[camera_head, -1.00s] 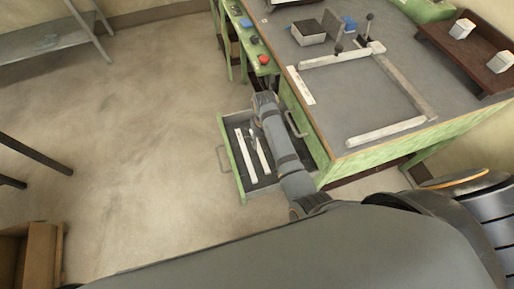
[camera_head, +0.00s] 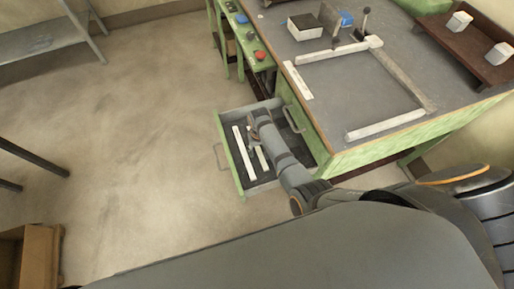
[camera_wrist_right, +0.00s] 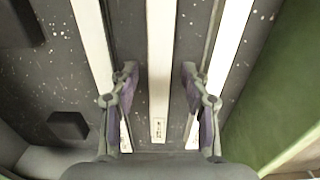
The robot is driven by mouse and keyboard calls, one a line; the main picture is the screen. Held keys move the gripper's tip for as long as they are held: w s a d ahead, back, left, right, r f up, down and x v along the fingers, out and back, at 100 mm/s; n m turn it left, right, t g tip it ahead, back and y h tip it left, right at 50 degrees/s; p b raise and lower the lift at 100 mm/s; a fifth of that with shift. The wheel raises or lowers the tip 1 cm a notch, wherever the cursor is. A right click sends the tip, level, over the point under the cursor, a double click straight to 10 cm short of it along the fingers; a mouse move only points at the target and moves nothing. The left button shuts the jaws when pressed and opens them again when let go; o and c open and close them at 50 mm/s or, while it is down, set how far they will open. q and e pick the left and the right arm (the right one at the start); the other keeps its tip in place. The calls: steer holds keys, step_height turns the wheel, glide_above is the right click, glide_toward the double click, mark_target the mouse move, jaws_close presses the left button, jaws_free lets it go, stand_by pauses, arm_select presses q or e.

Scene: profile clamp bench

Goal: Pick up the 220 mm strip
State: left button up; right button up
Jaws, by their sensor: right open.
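Pale strips lie in the open drawer (camera_head: 222,150), one longer (camera_head: 244,153) at left and one (camera_head: 262,159) partly hidden by my right arm. In the right wrist view, three pale strips run side by side: a left strip (camera_wrist_right: 93,40), a middle strip (camera_wrist_right: 160,60) with a small label at its near end, and a right strip (camera_wrist_right: 228,45). The label is too small to read, so I cannot tell which is the 220 mm strip. My right gripper (camera_wrist_right: 160,82) is open and empty, its fingers on either side of the middle strip. My left gripper is out of view.
The green bench (camera_head: 345,95) stands right of the drawer, with a pale frame and toggle clamps on its top. The drawer's green side wall (camera_wrist_right: 285,100) is close on the right in the wrist view. A dark block (camera_wrist_right: 68,125) lies at left in the drawer.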

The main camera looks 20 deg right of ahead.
steer(key=shift+c, duration=0.3)
jaws_close()
steer(key=shift+r, duration=0.15)
